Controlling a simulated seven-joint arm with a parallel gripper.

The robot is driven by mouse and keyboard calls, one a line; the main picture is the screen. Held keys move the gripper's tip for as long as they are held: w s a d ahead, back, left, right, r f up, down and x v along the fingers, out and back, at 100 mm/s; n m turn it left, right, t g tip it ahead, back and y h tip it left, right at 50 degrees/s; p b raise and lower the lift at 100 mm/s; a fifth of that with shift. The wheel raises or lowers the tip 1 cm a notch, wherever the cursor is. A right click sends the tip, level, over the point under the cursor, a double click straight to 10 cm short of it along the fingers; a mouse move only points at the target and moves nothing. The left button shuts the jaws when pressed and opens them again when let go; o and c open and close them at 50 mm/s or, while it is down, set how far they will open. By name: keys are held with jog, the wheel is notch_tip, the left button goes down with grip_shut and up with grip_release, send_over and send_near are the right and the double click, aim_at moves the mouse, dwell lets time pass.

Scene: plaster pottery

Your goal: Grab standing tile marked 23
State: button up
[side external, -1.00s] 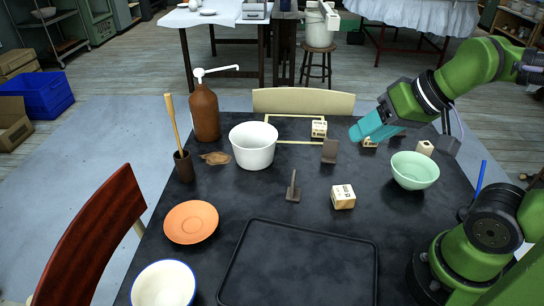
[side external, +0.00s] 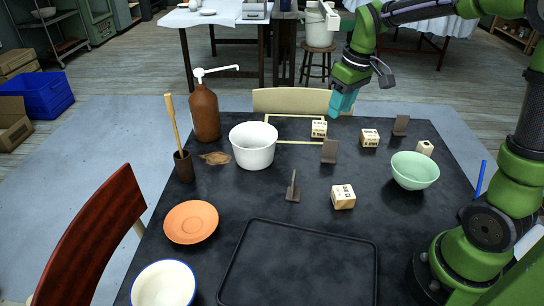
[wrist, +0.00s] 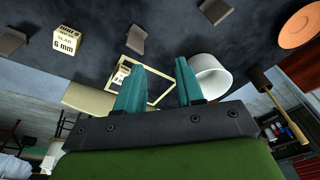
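Three dark brown-grey standing tiles are on the black table: one near the middle (side external: 329,152), one nearer the camera (side external: 293,187) and one at the back right (side external: 401,125). In the wrist view they show at top centre (wrist: 137,39), top (wrist: 214,10) and far left (wrist: 8,41). I can read no 23 on any of them. My gripper (side external: 341,103), with teal fingers, is raised over the table's back edge, apart from the tiles. In the wrist view its fingers (wrist: 159,65) are spread with nothing between them.
Lettered blocks stand near the tiles (side external: 319,129) (side external: 370,138) (side external: 343,197) (side external: 425,147). A white pot (side external: 254,147), a green bowl (side external: 414,170), a brown pump bottle (side external: 205,112) and an orange plate (side external: 191,222) surround them. A black tray (side external: 300,265) lies empty in front.

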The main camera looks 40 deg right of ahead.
jog(key=w+d+f+n+g, duration=0.2)
jog(key=w+d+f+n, duration=0.1)
jog(key=w+d, duration=0.1)
jog(key=n, duration=0.5)
send_over(329, 157)
jog(key=f, duration=0.9)
jog(key=shift+w+d+f, duration=0.2)
jog(key=shift+w+d, duration=0.05)
jog(key=shift+w, duration=0.05)
jog(key=f, duration=0.5)
jog(key=shift+s+a+f, duration=0.1)
jog(key=shift+s+f, duration=0.1)
jog(key=shift+f, duration=0.1)
grip_shut()
